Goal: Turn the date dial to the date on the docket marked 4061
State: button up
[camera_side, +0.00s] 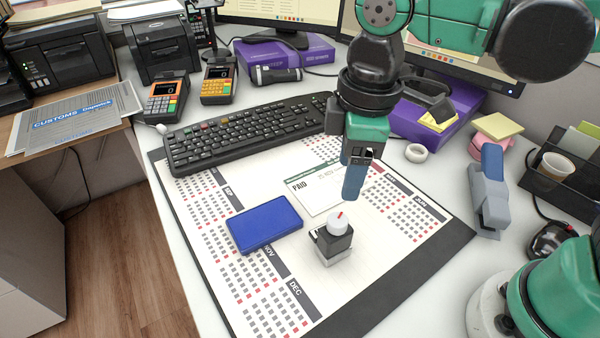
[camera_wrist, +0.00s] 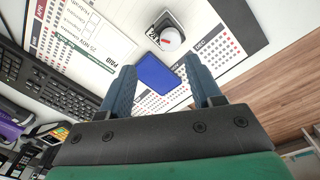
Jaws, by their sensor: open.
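The date dial (camera_side: 338,223) is a white knob with a red mark, on top of a black and grey stamp (camera_side: 335,245) standing upright on the desk calendar. In the wrist view the dial (camera_wrist: 171,37) shows at the top, beyond my fingers. A white docket (camera_side: 318,188) lies behind the stamp, with "PAID" and a date line that seems to include "NOV". It also shows in the wrist view (camera_wrist: 90,38); I cannot read 4061 on it. My gripper (camera_side: 355,192) is open and empty, above and behind the dial, apart from it. In the wrist view its two blue fingers (camera_wrist: 160,78) are spread.
A blue ink pad (camera_side: 264,223) lies left of the stamp on the calendar mat (camera_side: 400,282). A black keyboard (camera_side: 250,128) is behind it. A stapler (camera_side: 489,190) stands at right. The mat in front of the stamp is clear.

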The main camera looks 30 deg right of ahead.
aim_at(338, 219)
jog(key=shift+s+a+f+n+g, duration=0.1)
jog(key=shift+s+a+n+g, duration=0.2)
jog(key=shift+a+n, duration=0.35)
jog(key=shift+f, duration=3.85)
grip_shut()
jog(key=shift+m, duration=0.25)
